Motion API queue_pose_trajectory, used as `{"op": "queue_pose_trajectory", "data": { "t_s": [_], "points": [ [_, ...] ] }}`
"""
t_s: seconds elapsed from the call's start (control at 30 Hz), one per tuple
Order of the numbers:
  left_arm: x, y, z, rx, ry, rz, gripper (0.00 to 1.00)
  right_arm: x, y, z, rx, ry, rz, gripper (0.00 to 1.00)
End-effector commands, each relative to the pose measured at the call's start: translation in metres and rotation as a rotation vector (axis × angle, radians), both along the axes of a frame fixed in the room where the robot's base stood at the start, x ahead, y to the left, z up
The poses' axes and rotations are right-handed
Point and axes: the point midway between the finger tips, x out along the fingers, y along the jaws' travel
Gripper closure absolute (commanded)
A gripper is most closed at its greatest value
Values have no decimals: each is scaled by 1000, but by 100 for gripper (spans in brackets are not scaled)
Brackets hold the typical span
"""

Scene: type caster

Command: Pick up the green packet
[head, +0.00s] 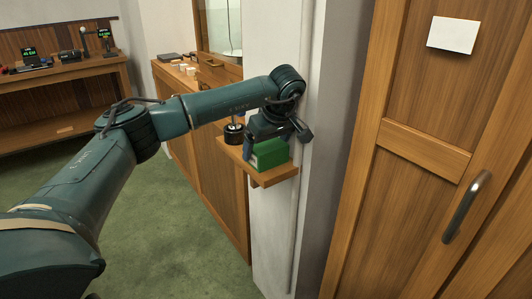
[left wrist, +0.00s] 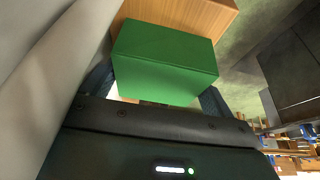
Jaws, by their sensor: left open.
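The green packet (head: 271,154) is a box-like block standing on a small wooden wall shelf (head: 277,179). In the left wrist view the packet (left wrist: 165,62) fills the upper middle, directly ahead of the palm. My left gripper (head: 262,142) is at the packet, reaching from above and behind it in the head view. In the left wrist view my left gripper (left wrist: 155,92) is open, with one dark finger on either side of the packet's near end. Firm contact cannot be seen, and the fingertips are partly hidden by the packet. My right gripper is out of view.
A dark round object (head: 234,134) stands on the shelf left of the packet. A pale wall (head: 272,225) backs the shelf, and it runs close along the gripper's left in the wrist view. A wooden door (head: 425,150) with a metal handle is at right. Green floor lies open at left.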

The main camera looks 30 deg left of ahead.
Motion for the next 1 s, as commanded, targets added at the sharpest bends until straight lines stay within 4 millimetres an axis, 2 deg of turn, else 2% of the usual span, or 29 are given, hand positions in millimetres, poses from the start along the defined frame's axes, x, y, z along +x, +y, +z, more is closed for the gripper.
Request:
{"op": "queue_pose_trajectory", "data": {
  "t_s": [0.23, 1.0],
  "points": [
    [0, 0, -1, 0, -1, 0, 14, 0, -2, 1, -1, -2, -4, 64],
    [0, 0, -1, 0, 0, 0, 77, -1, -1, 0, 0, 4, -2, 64]
  ]
}}
